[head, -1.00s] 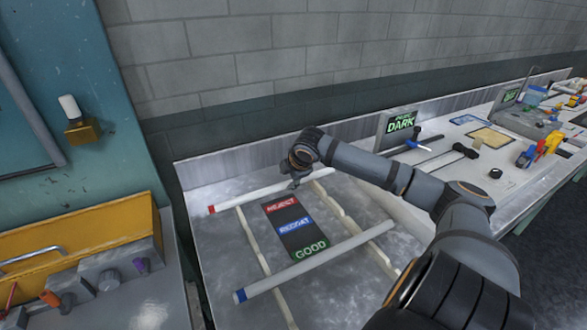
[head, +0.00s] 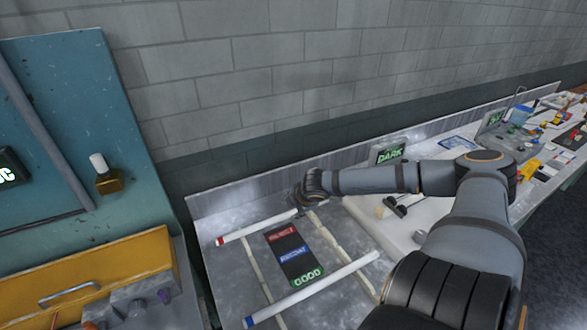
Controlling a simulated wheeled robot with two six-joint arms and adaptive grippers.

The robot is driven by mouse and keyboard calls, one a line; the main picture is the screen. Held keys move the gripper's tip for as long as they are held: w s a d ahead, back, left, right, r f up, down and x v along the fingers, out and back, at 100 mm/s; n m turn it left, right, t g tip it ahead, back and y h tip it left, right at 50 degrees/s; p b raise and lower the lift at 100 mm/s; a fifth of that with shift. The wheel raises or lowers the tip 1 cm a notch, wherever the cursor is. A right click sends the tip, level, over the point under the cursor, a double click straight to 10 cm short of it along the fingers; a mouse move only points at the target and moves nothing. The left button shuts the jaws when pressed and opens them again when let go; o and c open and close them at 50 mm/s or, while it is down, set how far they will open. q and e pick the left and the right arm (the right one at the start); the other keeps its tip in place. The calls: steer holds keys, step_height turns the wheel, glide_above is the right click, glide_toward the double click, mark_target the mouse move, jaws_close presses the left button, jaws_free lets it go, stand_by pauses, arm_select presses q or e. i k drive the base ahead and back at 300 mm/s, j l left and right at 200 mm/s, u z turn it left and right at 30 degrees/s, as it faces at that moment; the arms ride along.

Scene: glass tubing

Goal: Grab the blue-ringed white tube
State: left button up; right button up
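The blue-ringed white tube (head: 315,287) lies slantwise across two pale rails at the front of the grey bench, its blue ring at the lower left end. A red-ringed white tube (head: 258,227) lies farther back, its red ring at the left. My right gripper (head: 300,213) is at the right part of the red-ringed tube, well behind the blue-ringed one. Its fingers are small and dark, and I cannot tell whether they are open or shut, or touch the tube. My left gripper is not in view.
A dark panel (head: 290,252) with red, blue and green labels lies between the rails. A "DARK" sign (head: 391,153) stands behind my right forearm. A teal cabinet (head: 75,120) and a yellow box (head: 100,280) stand at the left. Tools clutter the far right bench.

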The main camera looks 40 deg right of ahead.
mark_target(248, 322)
steer(key=k+j, duration=0.2)
steer(key=k, duration=0.3)
steer(key=k+j, duration=0.25)
steer(key=k, duration=0.2)
steer(key=k+j, duration=0.2)
steer(key=k, duration=0.3)
